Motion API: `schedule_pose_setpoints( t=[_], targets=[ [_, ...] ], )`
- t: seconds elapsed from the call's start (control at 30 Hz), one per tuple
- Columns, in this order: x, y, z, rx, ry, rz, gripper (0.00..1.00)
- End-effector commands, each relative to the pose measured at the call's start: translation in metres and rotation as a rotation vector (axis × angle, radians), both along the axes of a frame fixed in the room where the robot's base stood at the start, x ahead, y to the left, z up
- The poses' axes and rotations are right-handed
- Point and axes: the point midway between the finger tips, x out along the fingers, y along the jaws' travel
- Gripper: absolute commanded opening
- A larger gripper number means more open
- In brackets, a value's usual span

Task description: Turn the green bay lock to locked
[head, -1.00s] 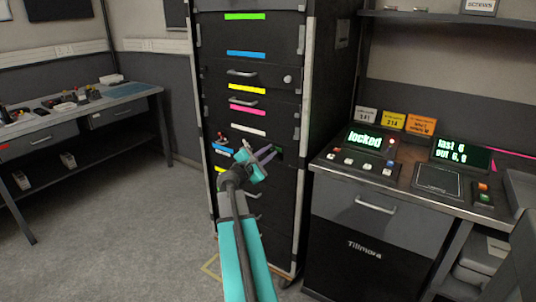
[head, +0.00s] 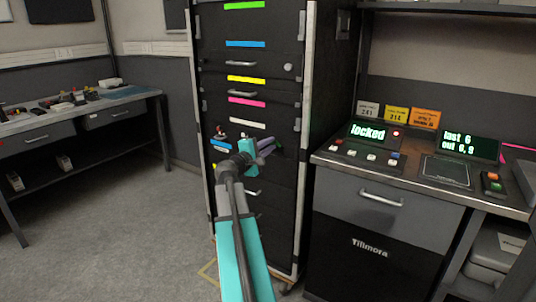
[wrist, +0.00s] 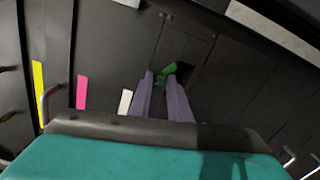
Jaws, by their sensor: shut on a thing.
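The green bay lock (wrist: 169,69) is a small green handle on the dark cabinet front, beside a dark square recess, in the wrist view. My gripper (wrist: 160,74) has its two purple fingers on either side of the lock, shut on it. In the head view my gripper (head: 271,146) reaches the right part of the cabinet front, below the white strip. There the lock is mostly hidden by the fingers. The lock's exact angle is hard to read. A display (head: 368,132) on the bench at right reads "locked".
The tall black cabinet (head: 270,20) carries coloured strips and drawer handles. A bench (head: 328,158) with buttons and a second display (head: 470,147) stands close on its right. A workbench (head: 70,118) with small parts stands at left. Grey floor (head: 120,230) is open between.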

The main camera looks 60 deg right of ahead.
Motion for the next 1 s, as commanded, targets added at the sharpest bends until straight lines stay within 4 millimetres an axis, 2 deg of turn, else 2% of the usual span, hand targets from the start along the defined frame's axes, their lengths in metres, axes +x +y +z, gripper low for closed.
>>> schedule_pose_setpoints(
  t=[1.0],
  targets=[
    [0.0011, -0.0018, -0.0028, -0.013, -0.789, 0.003, 0.00]
  ],
)
